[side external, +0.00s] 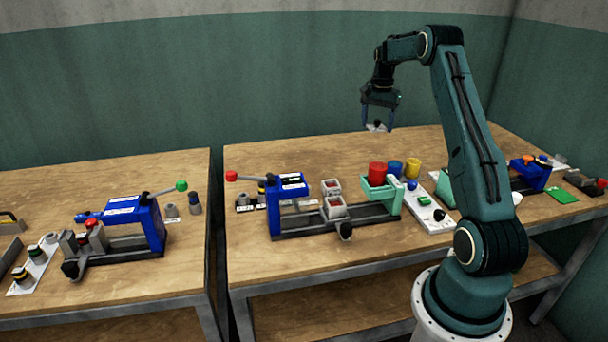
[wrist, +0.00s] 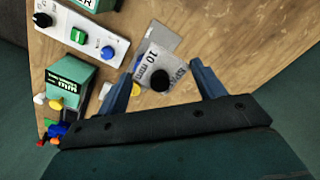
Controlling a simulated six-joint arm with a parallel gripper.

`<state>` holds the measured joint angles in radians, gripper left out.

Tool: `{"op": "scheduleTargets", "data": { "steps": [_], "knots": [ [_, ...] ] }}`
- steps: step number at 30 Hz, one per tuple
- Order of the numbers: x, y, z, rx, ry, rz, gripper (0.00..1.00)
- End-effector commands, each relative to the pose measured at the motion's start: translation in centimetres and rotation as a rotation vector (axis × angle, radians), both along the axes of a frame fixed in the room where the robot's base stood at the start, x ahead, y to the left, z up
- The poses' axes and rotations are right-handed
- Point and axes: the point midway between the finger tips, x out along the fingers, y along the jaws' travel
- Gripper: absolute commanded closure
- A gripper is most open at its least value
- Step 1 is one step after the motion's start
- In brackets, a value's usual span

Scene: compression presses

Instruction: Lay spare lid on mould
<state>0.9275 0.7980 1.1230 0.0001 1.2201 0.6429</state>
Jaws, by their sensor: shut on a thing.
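My gripper (side external: 378,122) is high above the back of the right-hand table. It is shut on a pale lid (side external: 372,128) with a dark knob. In the wrist view the lid (wrist: 151,58) carries a "10 mm" label, and its black knob sits between the two blue fingers. A grey mould (side external: 336,213) with red in its cavity sits on the bed of the blue press (side external: 288,190). A second grey mould-like block (side external: 331,183), also with red inside, is just behind it. Both are well below and left of my gripper. I cannot tell which mould the lid fits.
Another blue press (side external: 152,220) stands on the left table, across a gap. The back of the right table is mostly bare.

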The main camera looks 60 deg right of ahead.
Motion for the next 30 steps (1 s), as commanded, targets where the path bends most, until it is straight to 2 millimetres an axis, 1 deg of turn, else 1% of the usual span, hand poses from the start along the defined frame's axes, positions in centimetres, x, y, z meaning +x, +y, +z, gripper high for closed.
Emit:
{"op": "scheduleTargets", "data": {
  "steps": [5, 8, 15, 20, 24, 30],
  "knots": [
    [1.3, 2.9, -0.7, 0.002, 0.001, 0.005, 0.55],
    [2.0, 5.0, -1.3, 0.002, 0.001, 0.005, 0.55],
    [3.2, 10.7, -2.8, 0.002, 0.002, 0.006, 0.55],
    [3.3, 14.6, -3.8, 0.001, 0.002, 0.005, 0.55],
    [3.1, 18.0, -4.6, 0.001, 0.002, 0.005, 0.55],
    [2.3, 21.9, -5.5, 0.001, 0.003, 0.004, 0.55]
  ]
}}
